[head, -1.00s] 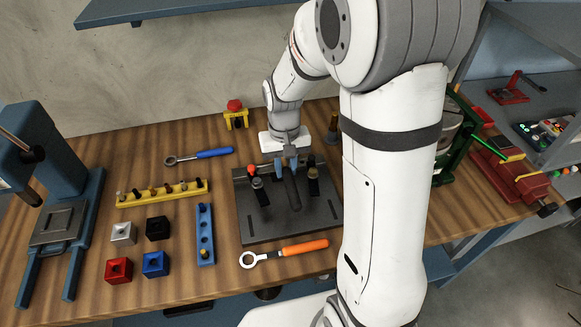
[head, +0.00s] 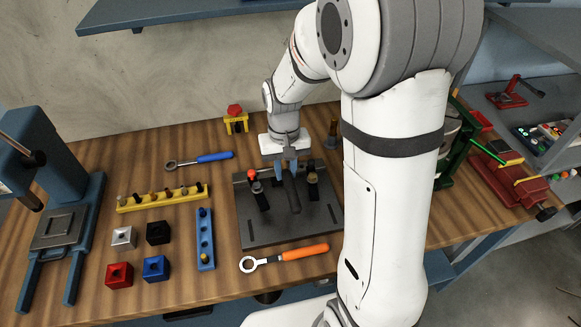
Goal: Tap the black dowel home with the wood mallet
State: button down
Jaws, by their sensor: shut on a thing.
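My gripper (head: 284,166) is above the back of a dark fixture plate (head: 262,232), its jaws pointing down. It is shut on a dark bar-like part (head: 294,192) that slants down over the plate; its lower end and any contact are hard to see. A black block (head: 158,231) with a hole in its top sits left of the plate. A dark peg stands in the blue rack (head: 205,240), but I cannot tell whether it is the black dowel. A brown upright thing (head: 332,129) behind the plate may be the wood mallet; its shape is unclear.
Clamps with a red tip (head: 252,175) and a brown knob (head: 313,178) rise from the plate beside my gripper. An orange-handled wrench (head: 300,252) lies in front. Several pegs stand in the yellow rack (head: 140,204). A blue press (head: 62,214) stands left.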

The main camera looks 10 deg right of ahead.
notch_tip(320, 180, down, 5)
jog(key=b, duration=0.4)
jog(key=shift+f, duration=0.1)
notch_tip(320, 180, up, 5)
jog(key=p, duration=0.3)
jog(key=shift+f+p, duration=0.15)
jog(key=shift+p, duration=0.15)
jog(key=shift+f, duration=0.1)
dwell(0.6)
jog(key=shift+f, duration=0.2)
dwell(0.8)
jog(key=shift+b, duration=0.3)
dwell(0.4)
